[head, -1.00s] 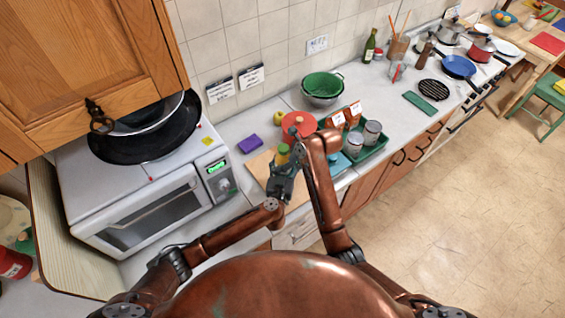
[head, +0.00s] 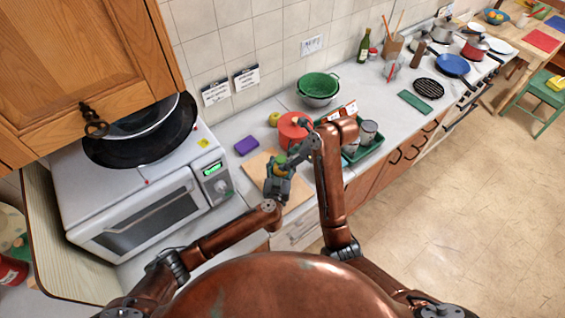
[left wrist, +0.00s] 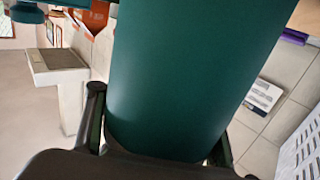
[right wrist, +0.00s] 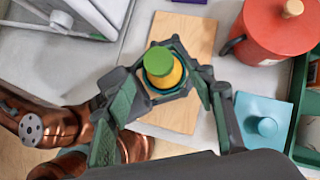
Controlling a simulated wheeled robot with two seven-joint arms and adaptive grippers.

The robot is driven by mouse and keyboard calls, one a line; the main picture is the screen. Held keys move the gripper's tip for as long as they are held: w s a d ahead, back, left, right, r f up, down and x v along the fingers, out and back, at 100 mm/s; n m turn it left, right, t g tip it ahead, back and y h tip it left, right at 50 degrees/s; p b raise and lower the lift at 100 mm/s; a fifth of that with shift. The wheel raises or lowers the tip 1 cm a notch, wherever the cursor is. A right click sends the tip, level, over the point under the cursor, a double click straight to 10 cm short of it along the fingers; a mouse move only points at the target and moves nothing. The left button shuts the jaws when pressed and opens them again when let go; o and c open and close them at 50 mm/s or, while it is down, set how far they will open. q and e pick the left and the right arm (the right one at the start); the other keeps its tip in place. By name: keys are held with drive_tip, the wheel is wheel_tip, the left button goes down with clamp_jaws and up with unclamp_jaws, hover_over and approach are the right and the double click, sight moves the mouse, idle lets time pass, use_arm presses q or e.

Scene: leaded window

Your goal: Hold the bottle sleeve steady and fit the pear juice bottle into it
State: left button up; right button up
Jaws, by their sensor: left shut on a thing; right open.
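The pear juice bottle (right wrist: 161,67), yellow with a green cap, shows in the right wrist view with its top inside the teal rim of the bottle sleeve (right wrist: 152,95). How deep it sits is hidden. The sleeve's dark green wall (left wrist: 190,80) fills the left wrist view, between the fingers of my left gripper (head: 278,182), which is shut on it. My right gripper (head: 302,149) is open, its fingers spread on either side of the bottle top. Whether they touch the sleeve I cannot tell.
A wooden board (right wrist: 185,35) lies under the sleeve area. A red pot (right wrist: 275,35) and a blue lidded thing (right wrist: 262,122) are close on the right. A green tray (head: 370,150) with cans stands beyond. The microwave (head: 140,195) is on the left.

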drive_tip(key=shift+v, duration=2.15)
use_arm(q)
drive_tip(key=o, duration=1.7)
drive_tip(key=shift+o, duration=0.2)
